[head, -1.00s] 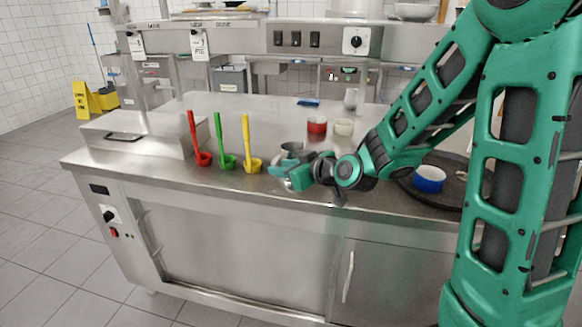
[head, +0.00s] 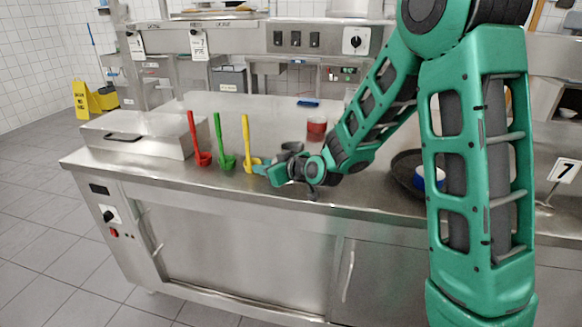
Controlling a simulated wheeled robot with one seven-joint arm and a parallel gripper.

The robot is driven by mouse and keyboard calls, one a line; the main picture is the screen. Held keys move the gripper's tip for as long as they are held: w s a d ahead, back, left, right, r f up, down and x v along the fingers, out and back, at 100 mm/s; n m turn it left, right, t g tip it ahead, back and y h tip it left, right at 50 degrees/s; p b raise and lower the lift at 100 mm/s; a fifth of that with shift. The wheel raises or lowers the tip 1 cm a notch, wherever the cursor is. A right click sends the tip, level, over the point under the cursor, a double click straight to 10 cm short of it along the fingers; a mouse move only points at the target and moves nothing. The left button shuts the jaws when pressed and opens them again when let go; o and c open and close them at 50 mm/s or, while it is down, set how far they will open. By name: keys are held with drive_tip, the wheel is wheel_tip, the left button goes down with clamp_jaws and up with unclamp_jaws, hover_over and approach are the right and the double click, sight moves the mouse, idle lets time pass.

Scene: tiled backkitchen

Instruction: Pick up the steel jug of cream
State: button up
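A grey metal vessel (head: 291,147), which may be the steel jug, stands on the steel counter just behind my gripper. My gripper and wrist hide its lower part, and its contents cannot be seen. My gripper (head: 267,172) is low over the counter's front part, pointing left, close to the yellow ladle. Its fingers are small and overlap in this view, so I cannot tell their opening or any contact. A pale, slim vessel (head: 349,94) farther back is mostly hidden by my arm.
Red (head: 200,142), green (head: 223,145) and yellow (head: 249,147) ladles stand left of my gripper. A red bowl (head: 317,126) is behind it. A blue bowl (head: 428,178) sits on a dark round tray (head: 404,168) at right, partly hidden. A lidded steel box (head: 137,137) is at left.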

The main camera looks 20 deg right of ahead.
clamp_jaws()
idle(1.4)
